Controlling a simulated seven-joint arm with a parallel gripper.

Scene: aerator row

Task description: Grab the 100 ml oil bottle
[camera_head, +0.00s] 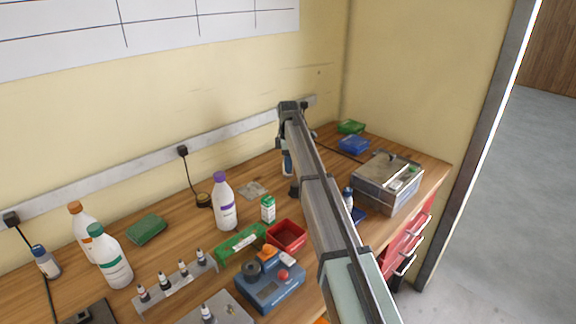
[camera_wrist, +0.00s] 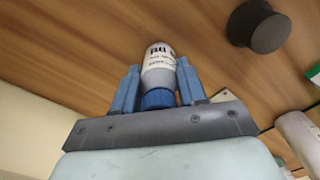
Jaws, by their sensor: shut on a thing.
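My gripper (camera_wrist: 158,66) is shut on a small white-grey bottle (camera_wrist: 158,72) with a blue cap, between its two blue fingers. The label has dark print that is too small to read in full, so I cannot confirm 100 ml. The cap points toward my wrist. In the camera_head view my gripper (camera_head: 288,160) is low over the back of the bench, partly hidden by my arm. I cannot tell whether the bottle touches the wood. Similar blue-capped bottles stand at the far left (camera_head: 46,262) and right of my arm (camera_head: 348,197).
A dark round object (camera_wrist: 258,27) stands close to the held bottle. On the bench (camera_head: 180,246) are a purple-capped bottle (camera_head: 223,203), a red tray (camera_head: 287,236), a blue device (camera_head: 270,288), a dropper rack (camera_head: 178,279) and a grey metal box (camera_head: 387,182). The wall is behind.

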